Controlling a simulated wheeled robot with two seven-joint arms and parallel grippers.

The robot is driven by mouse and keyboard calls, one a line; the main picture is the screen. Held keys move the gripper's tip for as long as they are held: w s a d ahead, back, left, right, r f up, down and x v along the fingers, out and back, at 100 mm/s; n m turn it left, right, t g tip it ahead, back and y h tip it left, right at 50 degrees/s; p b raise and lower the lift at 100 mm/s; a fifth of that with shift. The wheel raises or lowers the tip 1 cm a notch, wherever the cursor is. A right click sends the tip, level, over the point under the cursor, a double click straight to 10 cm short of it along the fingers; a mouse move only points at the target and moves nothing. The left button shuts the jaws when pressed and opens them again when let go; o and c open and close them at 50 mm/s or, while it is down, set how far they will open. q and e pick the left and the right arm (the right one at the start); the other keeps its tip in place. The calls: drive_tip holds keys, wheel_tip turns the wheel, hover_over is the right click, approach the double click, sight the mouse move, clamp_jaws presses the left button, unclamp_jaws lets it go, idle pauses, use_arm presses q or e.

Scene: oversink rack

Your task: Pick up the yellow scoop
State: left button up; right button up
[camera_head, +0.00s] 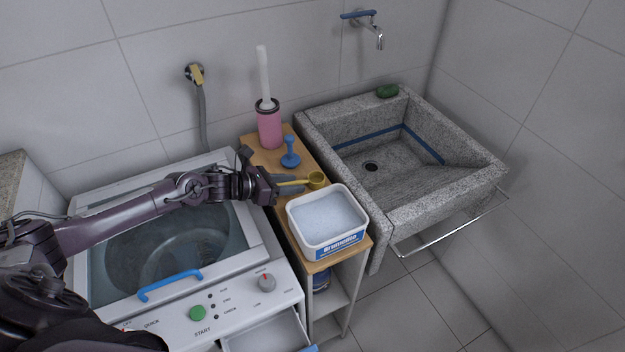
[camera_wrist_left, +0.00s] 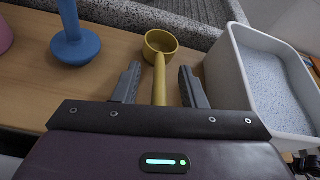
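The yellow scoop (camera_head: 316,180) lies on the wooden shelf top, behind the white detergent box, with its handle pointing left toward my left gripper. In the left wrist view the scoop's round cup (camera_wrist_left: 161,42) is ahead of the fingers and its handle runs back between them. My left gripper (camera_head: 284,187) is at the handle, its fingers (camera_wrist_left: 159,86) open on either side of the handle with gaps on both sides. The near end of the handle is hidden by the gripper body. My right gripper is not in view.
The box of powder (camera_head: 327,218) stands close to the right finger in the wrist view. A blue plunger-like item (camera_head: 290,155) and a pink brush holder (camera_head: 269,125) stand behind. The washing machine (camera_head: 180,245) is left, the stone sink (camera_head: 400,150) right.

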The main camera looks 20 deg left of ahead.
use_arm(q)
clamp_jaws()
drive_tip(key=shift+r, duration=0.1)
idle(0.3)
